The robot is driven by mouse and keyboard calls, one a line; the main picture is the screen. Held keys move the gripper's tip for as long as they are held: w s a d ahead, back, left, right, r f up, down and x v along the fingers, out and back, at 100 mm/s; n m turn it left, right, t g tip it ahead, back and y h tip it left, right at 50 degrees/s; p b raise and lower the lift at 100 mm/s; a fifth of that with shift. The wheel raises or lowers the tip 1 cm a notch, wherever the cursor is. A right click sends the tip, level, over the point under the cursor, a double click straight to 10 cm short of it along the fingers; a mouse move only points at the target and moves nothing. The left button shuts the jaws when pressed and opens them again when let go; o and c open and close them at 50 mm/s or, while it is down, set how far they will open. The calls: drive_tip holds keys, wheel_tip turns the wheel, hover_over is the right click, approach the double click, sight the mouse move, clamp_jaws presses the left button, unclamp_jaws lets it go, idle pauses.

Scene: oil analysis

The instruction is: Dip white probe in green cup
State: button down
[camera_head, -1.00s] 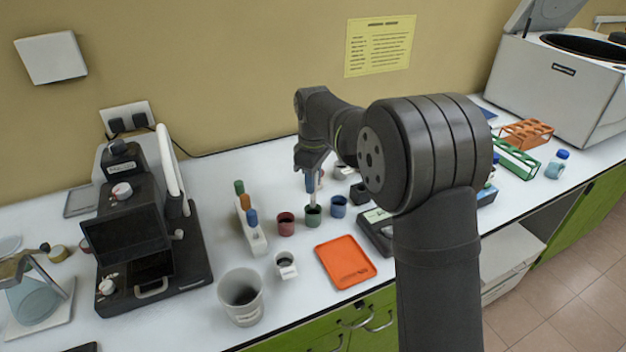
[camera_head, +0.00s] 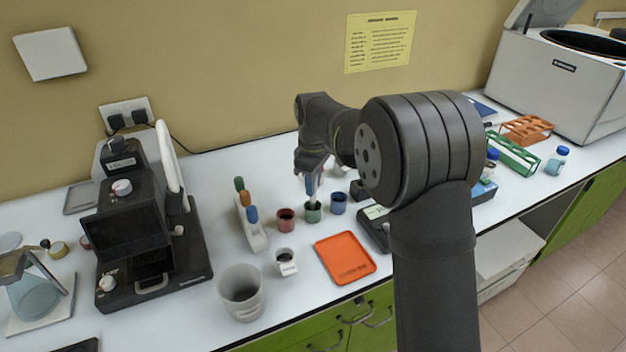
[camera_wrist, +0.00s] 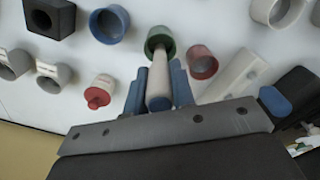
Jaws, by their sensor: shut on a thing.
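My gripper (camera_head: 313,178) is shut on the white probe (camera_wrist: 158,85), which sits between its two blue fingers in the wrist view. The probe points down at the green cup (camera_head: 313,212), and its lower end is at or inside the cup's mouth. The green cup also shows in the wrist view (camera_wrist: 159,36), with the probe's far end overlapping its opening. How deep the tip reaches is hidden. The cup stands on the white bench between a red cup (camera_head: 285,220) and a blue cup (camera_head: 338,203).
A white rack (camera_head: 252,232) with coloured-handled probes stands left of the cups. An orange tray (camera_head: 345,259) lies in front. A small white cup (camera_head: 285,263) and a large beaker (camera_head: 240,293) are near the front edge. A black instrument (camera_head: 150,235) is at left.

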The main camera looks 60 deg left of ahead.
drive_tip(key=shift+f, duration=0.5)
idle(0.3)
drive_tip(key=shift+f, duration=0.9)
drive_tip(key=shift+f, duration=0.15)
idle(1.4)
drive_tip(key=shift+r, duration=3.95)
